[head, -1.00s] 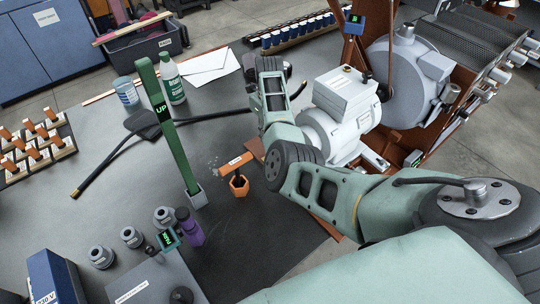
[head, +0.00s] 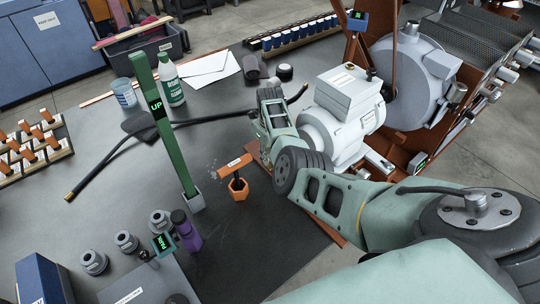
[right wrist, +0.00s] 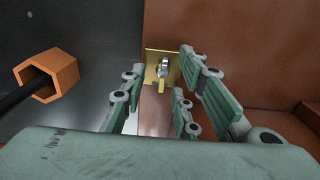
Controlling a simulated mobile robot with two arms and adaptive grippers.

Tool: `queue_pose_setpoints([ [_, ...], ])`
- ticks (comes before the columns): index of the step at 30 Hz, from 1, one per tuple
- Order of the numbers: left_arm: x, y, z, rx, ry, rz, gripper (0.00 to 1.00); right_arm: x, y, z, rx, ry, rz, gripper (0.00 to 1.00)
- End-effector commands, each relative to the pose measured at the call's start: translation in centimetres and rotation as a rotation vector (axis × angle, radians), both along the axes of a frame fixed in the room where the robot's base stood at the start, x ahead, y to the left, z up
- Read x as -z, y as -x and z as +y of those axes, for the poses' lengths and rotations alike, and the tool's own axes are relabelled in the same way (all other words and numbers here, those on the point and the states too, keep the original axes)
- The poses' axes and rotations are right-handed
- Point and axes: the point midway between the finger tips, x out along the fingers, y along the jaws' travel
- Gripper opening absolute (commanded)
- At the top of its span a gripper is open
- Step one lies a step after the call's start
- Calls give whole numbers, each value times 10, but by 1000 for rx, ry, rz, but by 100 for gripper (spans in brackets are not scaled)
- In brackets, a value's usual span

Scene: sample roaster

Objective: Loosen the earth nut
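The earth nut (right wrist: 162,66) is a small silvery fitting with a brass tab, on a square brass plate (right wrist: 150,56) against a brown metal surface. It shows in the right wrist view only; in the head view I cannot make it out. My right gripper (right wrist: 163,78) is open and empty. Its green fingers stand apart on either side of the plate's line, with the nut beyond the tips; contact is not visible. In the head view my right gripper (head: 272,122) hangs beside the white motor (head: 343,120). My left gripper is out of view.
An orange hexagonal holder (head: 238,191) with a dark rod stands left of my right gripper, also in the wrist view (right wrist: 62,72). A green post marked UP (head: 170,130) and a black cable (head: 110,160) are farther left. The brown roaster frame (right wrist: 225,35) flanks the fingers.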

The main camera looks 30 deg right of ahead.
Motion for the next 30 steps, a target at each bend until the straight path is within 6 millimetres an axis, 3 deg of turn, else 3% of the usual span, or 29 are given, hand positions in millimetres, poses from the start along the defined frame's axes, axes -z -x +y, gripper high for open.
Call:
queue_pose_setpoints([
  [5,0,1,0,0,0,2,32,0,0,0,0,0,-1,27],
  [15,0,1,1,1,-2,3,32,-1,0,0,0,0,-1,0],
  [30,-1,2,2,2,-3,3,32,0,0,2,-35,-5,1,0],
])
